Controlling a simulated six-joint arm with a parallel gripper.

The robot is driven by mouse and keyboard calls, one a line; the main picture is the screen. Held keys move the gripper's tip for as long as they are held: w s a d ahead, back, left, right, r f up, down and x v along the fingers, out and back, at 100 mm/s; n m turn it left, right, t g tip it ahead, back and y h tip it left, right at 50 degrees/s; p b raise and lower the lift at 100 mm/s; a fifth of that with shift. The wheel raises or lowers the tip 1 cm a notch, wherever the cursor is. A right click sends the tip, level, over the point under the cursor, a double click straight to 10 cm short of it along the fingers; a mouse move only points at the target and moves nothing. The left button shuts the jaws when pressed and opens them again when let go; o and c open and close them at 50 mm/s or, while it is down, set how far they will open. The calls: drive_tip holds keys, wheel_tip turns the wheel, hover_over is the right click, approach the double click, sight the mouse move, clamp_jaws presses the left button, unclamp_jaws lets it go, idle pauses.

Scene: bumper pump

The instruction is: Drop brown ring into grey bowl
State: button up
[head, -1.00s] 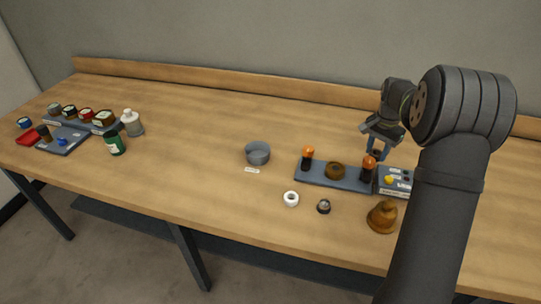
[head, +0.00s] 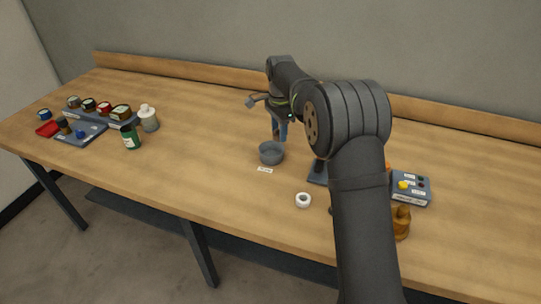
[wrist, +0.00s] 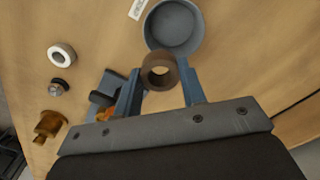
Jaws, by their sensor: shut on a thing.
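The brown ring (wrist: 160,72) is held between the two blue-grey fingertips of my gripper (wrist: 160,79) in the wrist view. The grey bowl (wrist: 173,27) lies just beyond the ring there, and the ring's far edge overlaps the bowl's near rim in the picture. In the head view my gripper (head: 280,132) points down at the back right of the grey bowl (head: 271,154), above the table. The bowl's visible inside is empty. I cannot make out the ring in the head view.
A white ring (head: 303,200) lies in front of the bowl. A brown bell-shaped part (head: 401,223) and a button box (head: 410,187) are at right. My arm hides much of the blue-grey tray. Jars and bottles (head: 130,136) stand at left, with clear table between.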

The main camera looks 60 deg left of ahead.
drive_tip(key=shift+s+a+f+m, duration=0.1)
drive_tip(key=shift+s+a+m, duration=0.2)
drive_tip(key=shift+s, duration=0.45)
drive_tip(key=shift+f, duration=2.9)
drive_tip(key=o, duration=1)
wheel_tip(320, 180, up, 18)
drive_tip(key=shift+f, duration=0.25)
